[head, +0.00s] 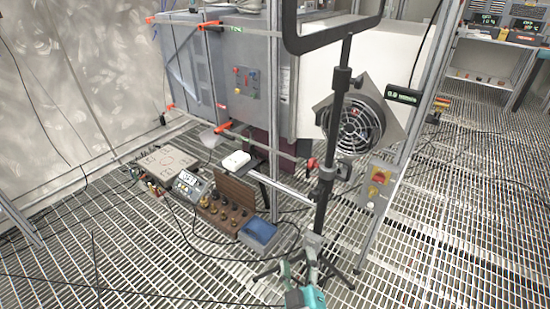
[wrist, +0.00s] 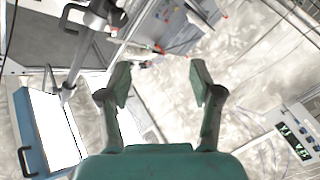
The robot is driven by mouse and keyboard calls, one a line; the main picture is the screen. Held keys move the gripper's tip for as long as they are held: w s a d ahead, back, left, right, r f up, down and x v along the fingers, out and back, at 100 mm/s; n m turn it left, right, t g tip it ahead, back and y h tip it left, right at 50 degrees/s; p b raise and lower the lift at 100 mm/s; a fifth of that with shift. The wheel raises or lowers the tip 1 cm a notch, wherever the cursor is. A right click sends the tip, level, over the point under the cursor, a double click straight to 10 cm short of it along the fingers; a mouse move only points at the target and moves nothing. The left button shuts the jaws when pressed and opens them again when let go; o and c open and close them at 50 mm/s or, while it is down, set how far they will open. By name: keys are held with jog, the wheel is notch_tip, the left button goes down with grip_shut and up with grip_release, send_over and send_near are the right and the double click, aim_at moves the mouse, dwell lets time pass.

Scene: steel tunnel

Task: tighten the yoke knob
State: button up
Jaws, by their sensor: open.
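A dark U-shaped yoke (head: 290,35) stands at the top of a black upright stand (head: 325,185) in the head view. A small red knob or lever (head: 311,163) shows on the stand's clamp (head: 330,172). My gripper (head: 298,266) is low in the head view, near the foot of the stand, well below the yoke. In the wrist view my gripper (wrist: 160,82) is open and empty, its two fingers wide apart. A dark bent bar, perhaps the yoke (wrist: 76,20), shows at the upper left there, apart from the fingers.
A round fan (head: 352,125) and a switch box (head: 378,185) stand right of the stand. A wooden case of brass weights (head: 225,212), a blue box (head: 258,235) and a display unit (head: 188,185) lie left on the grating. Cables cross the floor. Grating at right is mostly clear.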

jog(key=w+a+r+m+t+h, duration=0.15)
jog(key=w+a+r, duration=0.25)
jog(key=r, duration=0.7)
jog(key=w+a+r+m+h, duration=0.1)
jog(key=w+a+r+h, duration=0.3)
jog(key=r, duration=0.6)
jog(key=w+a+r+m+t, duration=0.1)
jog(key=w+a+r, duration=0.3)
jog(key=r, duration=0.7)
jog(key=s+a+r+m+g+h, duration=0.1)
jog(key=s+a+r+m+h, duration=0.2)
jog(key=r, duration=0.7)
jog(key=s+r+m+g+h, duration=0.1)
jog(key=s+r+m+h, duration=0.3)
jog(key=r, duration=0.6)
jog(key=s+d+r+m+g, duration=0.2)
jog(key=s+r, duration=0.3)
jog(key=r, duration=0.2)
jog(key=s+d+r+m+g, duration=0.2)
jog(key=s+r, duration=0.4)
jog(key=r, duration=0.1)
jog(key=shift+n+t+y, duration=0.25)
jog(key=shift+y, duration=0.1)
jog(key=x, duration=1)
jog(key=shift+w+a, duration=0.1)
jog(key=shift+w, duration=0.4)
jog(key=c, duration=1.2)
